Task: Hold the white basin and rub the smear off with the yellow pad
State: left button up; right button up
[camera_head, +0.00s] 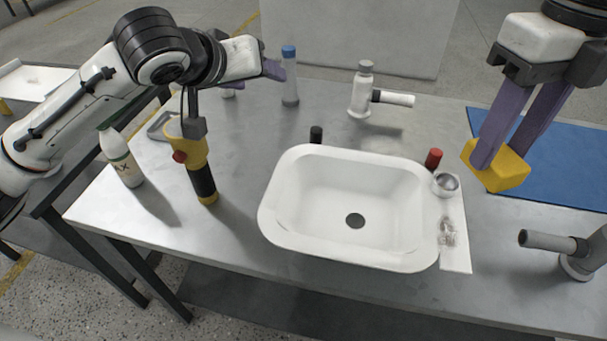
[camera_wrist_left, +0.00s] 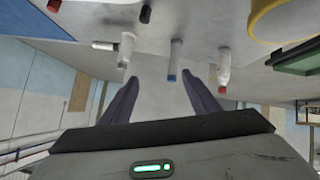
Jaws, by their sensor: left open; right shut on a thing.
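The white basin (camera_head: 283,181) lies on the metal table with a dark drain hole in its floor. A greyish smear (camera_head: 447,230) shows on the white strip along its right side. The yellow pad (camera_head: 508,178) is gripped in my right gripper (camera_head: 497,158), which is shut on it and holds it above the table, right of the basin and apart from it. My left gripper (camera_head: 273,70) is open and empty over the back left of the table, away from the basin. Its two purple fingers stand apart in the left wrist view (camera_wrist_left: 163,98).
A yellow-black tool (camera_head: 190,158) and a white bottle (camera_head: 120,158) stand left of the basin. A blue-capped bottle (camera_head: 289,78) and a white tap-like fitting (camera_head: 362,90) stand behind. A red cap (camera_head: 433,158) and grey fitting (camera_head: 578,258) are right; a blue mat (camera_head: 570,165) lies behind the pad.

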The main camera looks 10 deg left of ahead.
pick_arm(q)
jog(key=s+d+f+m+g, duration=0.1)
jog(key=s+d+f+g, duration=0.2)
jog(key=s+d, duration=0.35)
jog(key=m+g+y, duration=0.1)
jog(key=g, duration=0.2)
send_near(273, 202)
jog(key=x, duration=1)
jog(key=shift+w+f, duration=0.1)
jog(key=shift+f, duration=0.2)
jog(key=c, duration=1.3)
jog(key=o, duration=1.4)
jog(key=shift+o, duration=0.2)
